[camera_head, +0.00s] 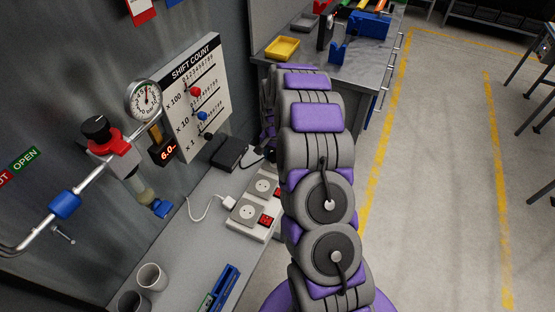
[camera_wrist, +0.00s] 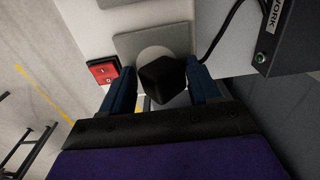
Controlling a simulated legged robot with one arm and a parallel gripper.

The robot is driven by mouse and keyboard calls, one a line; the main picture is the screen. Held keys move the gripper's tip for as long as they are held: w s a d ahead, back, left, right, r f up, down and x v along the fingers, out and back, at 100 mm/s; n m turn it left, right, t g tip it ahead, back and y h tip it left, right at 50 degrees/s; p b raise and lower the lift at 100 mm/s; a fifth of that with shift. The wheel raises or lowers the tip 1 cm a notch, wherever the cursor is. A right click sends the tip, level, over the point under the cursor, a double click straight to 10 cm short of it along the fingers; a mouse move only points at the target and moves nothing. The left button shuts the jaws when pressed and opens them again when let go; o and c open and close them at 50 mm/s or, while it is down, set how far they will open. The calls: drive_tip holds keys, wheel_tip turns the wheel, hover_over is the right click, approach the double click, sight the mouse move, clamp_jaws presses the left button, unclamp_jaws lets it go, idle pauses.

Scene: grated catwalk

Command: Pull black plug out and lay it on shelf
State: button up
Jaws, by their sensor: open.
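The black plug (camera_wrist: 163,80) sits at a socket of the white power strip (camera_wrist: 85,40) in the wrist view, a round pale socket face showing behind it. My gripper (camera_wrist: 162,72) is open, with one dark blue finger on each side of the plug. The left finger stands apart from it; the right finger is close, and I cannot tell if it touches. In the head view my arm hides the plug and most of the gripper. The power strip (camera_head: 235,229) lies on the grey shelf (camera_head: 185,250), which has bare surface to its left.
Valve pipes (camera_head: 95,175) run along the wall.

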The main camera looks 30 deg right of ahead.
sight(274, 154)
drive_tip(key=shift+a+f, duration=0.2)
drive_tip(key=shift+a, duration=0.1)
idle(0.4)
drive_tip(key=c, duration=1.2)
drive_tip(key=shift+r+p, duration=0.1)
drive_tip(key=shift+p, duration=0.2)
clamp_jaws()
drive_tip(key=shift+w+d+r+p, duration=0.15)
drive_tip(key=shift+r+p, duration=0.15)
drive_tip(key=shift+r, duration=0.6)
drive_tip(key=shift+r+p, duration=0.65)
drive_tip(key=shift+r, duration=1.45)
